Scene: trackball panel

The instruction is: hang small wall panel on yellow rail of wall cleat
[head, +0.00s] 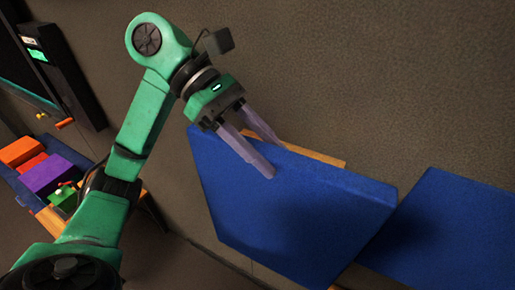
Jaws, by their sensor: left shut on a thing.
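A blue panel (290,215), which I take for the small wall panel, is held tilted in front of the brown wall. My left gripper (271,157) is shut on its upper edge, with one finger across the front face and the other behind the edge. A thin yellow-orange strip (316,155) shows just above and behind the panel's top edge; it looks like the yellow rail of the wall cleat. The panel hides most of it, and I cannot tell whether they touch. My right gripper is not in view.
Another blue flat surface (450,230) lies at the lower right, beside the held panel. At the left, orange (22,151) and purple (47,174) blocks sit on a blue surface. A dark frame (62,75) is at the upper left. The wall above the panel is bare.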

